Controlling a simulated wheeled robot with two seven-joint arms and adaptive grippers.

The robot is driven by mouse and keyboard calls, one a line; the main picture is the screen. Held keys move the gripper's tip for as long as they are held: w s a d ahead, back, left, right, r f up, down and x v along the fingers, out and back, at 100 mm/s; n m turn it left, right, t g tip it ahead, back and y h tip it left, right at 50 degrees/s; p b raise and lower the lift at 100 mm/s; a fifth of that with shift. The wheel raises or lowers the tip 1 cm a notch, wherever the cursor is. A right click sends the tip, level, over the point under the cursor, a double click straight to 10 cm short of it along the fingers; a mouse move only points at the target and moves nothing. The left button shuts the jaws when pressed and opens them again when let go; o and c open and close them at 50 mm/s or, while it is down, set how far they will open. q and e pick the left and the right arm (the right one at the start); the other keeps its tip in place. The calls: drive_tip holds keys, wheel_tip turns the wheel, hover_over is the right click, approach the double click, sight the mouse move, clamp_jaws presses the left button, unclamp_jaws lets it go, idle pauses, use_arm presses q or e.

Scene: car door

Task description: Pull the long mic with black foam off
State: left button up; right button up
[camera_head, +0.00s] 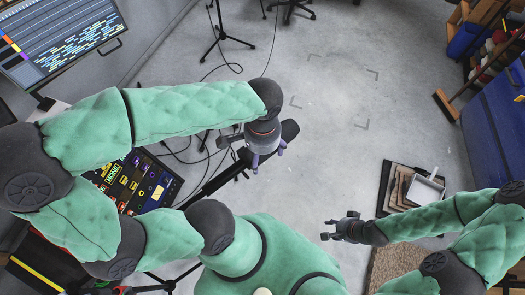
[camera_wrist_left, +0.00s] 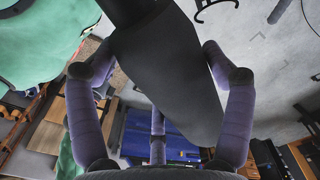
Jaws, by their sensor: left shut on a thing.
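The long mic with black foam (camera_head: 289,131) is in the middle of the head view, its dark rounded end sticking out past my left gripper (camera_head: 262,148). In the left wrist view the thick black foam (camera_wrist_left: 172,80) runs between the purple fingers of my left gripper (camera_wrist_left: 160,90). The left gripper is shut on it. A black boom (camera_head: 215,183) runs up from lower left in line with the mic; my gripper hides where they meet. My right gripper (camera_head: 340,229) is away at lower right, touching nothing; its finger opening is too small to judge.
A mixer panel (camera_head: 135,182) with coloured pads lies under my left arm. Cables and a black stand (camera_head: 222,36) are at the top. A white tray (camera_head: 425,187) sits on boards at right, near a blue cabinet (camera_head: 497,125). The grey floor (camera_head: 345,110) between is open.

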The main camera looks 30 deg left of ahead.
use_arm(q)
drive_tip(key=shift+r+p, duration=1.9)
drive_tip(key=shift+r, duration=0.55)
drive_tip(key=shift+w+f, duration=0.1)
